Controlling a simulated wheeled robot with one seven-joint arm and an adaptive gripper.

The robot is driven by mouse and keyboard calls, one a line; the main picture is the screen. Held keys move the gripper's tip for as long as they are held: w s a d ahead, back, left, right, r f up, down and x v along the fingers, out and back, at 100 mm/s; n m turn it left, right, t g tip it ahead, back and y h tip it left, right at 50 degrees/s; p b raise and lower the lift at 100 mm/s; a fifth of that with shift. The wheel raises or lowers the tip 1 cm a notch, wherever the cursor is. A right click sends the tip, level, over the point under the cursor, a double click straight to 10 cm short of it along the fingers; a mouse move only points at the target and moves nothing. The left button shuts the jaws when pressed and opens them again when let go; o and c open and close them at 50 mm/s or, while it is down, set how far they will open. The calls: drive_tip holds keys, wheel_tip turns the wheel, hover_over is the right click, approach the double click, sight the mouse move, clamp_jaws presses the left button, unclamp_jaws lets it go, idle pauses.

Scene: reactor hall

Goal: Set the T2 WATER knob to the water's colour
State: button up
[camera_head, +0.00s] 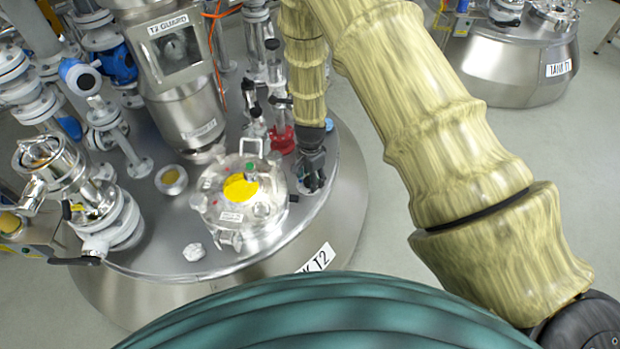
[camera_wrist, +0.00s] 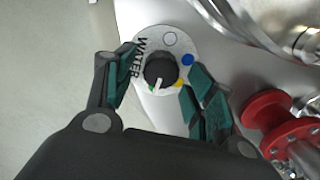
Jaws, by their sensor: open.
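The T2 WATER knob (camera_wrist: 160,71) is a dark round knob on a pale dial plate (camera_wrist: 147,36) marked WATER. The plate carries a whitish dot at the top, blue at right, yellow at lower right and green at the bottom. The knob's white pointer faces down, near the green dot. My gripper (camera_head: 313,180) is open over the right side of the tank top, its fingers on either side of the knob in the wrist view; contact cannot be told. The round window (camera_head: 240,187) on tank T2's lid shows yellow. In the head view my gripper hides the knob.
A red flanged fitting (camera_wrist: 283,125) stands right of the knob and also shows in the head view (camera_head: 283,139). The T2 guard column (camera_head: 178,70) and blue-and-white valves (camera_head: 118,64) stand at left. Tank T1 (camera_head: 515,65) is at back right. Floor right of T2 is clear.

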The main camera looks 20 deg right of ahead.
drive_tip(key=shift+f, duration=0.3)
drive_tip(key=shift+c, duration=0.3)
drive_tip(key=c, duration=0.9)
drive_tip(key=shift+c, duration=0.2)
drive_tip(key=shift+n+p, duration=0.3)
drive_tip(key=shift+n, duration=0.1)
drive_tip(key=shift+r+n+p, duration=0.1)
drive_tip(key=shift+n+p, duration=0.45)
drive_tip(key=shift+n, duration=0.45)
drive_tip(key=n+p, duration=0.1)
drive_tip(key=n, duration=0.1)
drive_tip(key=shift+n, duration=0.4)
drive_tip(key=n+p, duration=0.1)
drive_tip(key=n, duration=0.5)
drive_tip(key=shift+w+a+p, duration=0.1)
drive_tip(key=shift+a+p, duration=0.05)
drive_tip(key=shift+p, duration=0.15)
